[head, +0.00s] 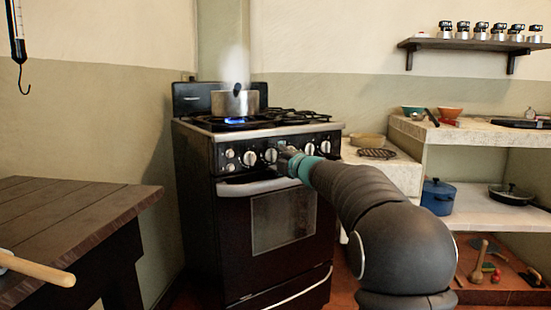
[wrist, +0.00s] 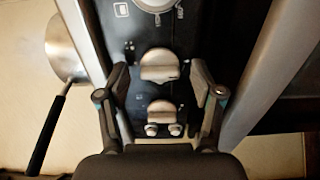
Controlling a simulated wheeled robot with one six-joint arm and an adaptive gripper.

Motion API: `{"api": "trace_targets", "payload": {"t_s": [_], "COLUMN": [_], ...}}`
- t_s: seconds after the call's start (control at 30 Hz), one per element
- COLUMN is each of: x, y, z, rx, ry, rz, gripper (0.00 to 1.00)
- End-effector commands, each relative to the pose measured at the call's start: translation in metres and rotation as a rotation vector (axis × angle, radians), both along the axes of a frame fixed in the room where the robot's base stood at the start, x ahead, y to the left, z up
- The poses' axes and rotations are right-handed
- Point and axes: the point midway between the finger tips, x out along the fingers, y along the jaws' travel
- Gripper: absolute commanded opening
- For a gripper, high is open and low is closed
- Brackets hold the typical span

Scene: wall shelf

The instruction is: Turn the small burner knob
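The stove (head: 200,190) has a row of pale knobs on its dark front panel; one knob (head: 249,157) shows left of my gripper (head: 287,157). My gripper is at the panel and hides part of the row in the head view. In the wrist view, my gripper (wrist: 160,78) is open, with a finger on each side of a pale knob (wrist: 160,65). A smaller-looking knob (wrist: 162,112) lies below it in that view, above two small round buttons (wrist: 163,130). I cannot tell whether the fingers touch a knob.
The oven handle (head: 252,187) juts out below the knobs. A wooden table (head: 70,215) is at left, a pale counter (head: 485,137) at right.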

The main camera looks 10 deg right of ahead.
Motion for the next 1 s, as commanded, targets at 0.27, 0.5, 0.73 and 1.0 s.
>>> {"api": "trace_targets", "payload": {"t_s": [0.27,0.5,0.73,1.0], "x": [-0.008,-0.048,-0.087,-0.11], "y": [-0.005,-0.021,-0.037,-0.046], "z": [0.0,0.001,0.001,0.0], "rx": [0.0,0.0,0.0,0.0], "ry": [0.001,-0.001,-0.001,0.0], "rz": [-0.002,-0.003,-0.002,0.0], "gripper": [0.67,0.67,0.67,0.67]}}
